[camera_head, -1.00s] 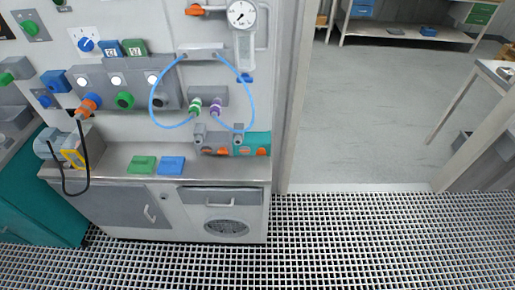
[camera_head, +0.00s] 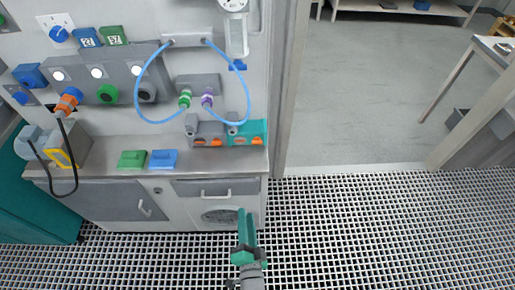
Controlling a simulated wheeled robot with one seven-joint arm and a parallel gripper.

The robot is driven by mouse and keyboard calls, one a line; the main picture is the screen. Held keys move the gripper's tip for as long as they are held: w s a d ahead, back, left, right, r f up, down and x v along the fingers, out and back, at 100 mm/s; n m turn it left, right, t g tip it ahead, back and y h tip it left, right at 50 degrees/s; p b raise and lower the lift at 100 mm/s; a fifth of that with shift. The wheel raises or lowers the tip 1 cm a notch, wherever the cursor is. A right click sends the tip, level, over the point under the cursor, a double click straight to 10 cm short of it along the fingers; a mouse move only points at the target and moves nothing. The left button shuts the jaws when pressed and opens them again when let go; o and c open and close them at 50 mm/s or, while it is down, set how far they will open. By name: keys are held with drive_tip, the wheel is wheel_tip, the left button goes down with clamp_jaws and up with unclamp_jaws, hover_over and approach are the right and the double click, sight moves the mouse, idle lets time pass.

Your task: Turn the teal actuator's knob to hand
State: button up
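A teal block (camera_head: 258,128), which looks like the teal actuator, sits at the right end of the steel counter against the panel. Small orange parts (camera_head: 240,141) show low on its front; I cannot tell which is the knob or its setting. A grey block (camera_head: 207,129) with orange parts adjoins it on the left. My gripper (camera_head: 245,214), with teal fingers, points up the picture from the bottom edge. It is below and in front of the actuator, well apart from it. The fingers overlap from this angle, so their opening is unclear. No held object shows.
Blue tubes (camera_head: 151,77) loop down the panel above the actuator. A green block (camera_head: 132,159) and a blue block (camera_head: 164,159) lie on the counter (camera_head: 105,150). A black cable (camera_head: 73,166) hangs at left. The grating floor (camera_head: 370,235) is clear at right.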

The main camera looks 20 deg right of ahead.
sight(257, 141)
drive_tip(key=w+d+r+m, duration=0.1)
drive_tip(key=w+d+m, duration=0.1)
drive_tip(key=w+d, duration=0.1)
drive_tip(key=w+d+r+m+h, duration=0.1)
drive_tip(key=w+d+m, duration=0.1)
drive_tip(key=w, duration=0.4)
drive_tip(key=w+d+r+m, duration=0.1)
drive_tip(key=w+d+m, duration=0.2)
drive_tip(key=w, duration=0.1)
drive_tip(key=shift+w+d+r+t, duration=0.3)
drive_tip(key=shift+w+d+t, duration=0.1)
drive_tip(key=x, duration=1)
drive_tip(key=shift+w+d, duration=0.15)
drive_tip(key=shift+w, duration=0.15)
drive_tip(key=shift+c, duration=0.7)
clamp_jaws()
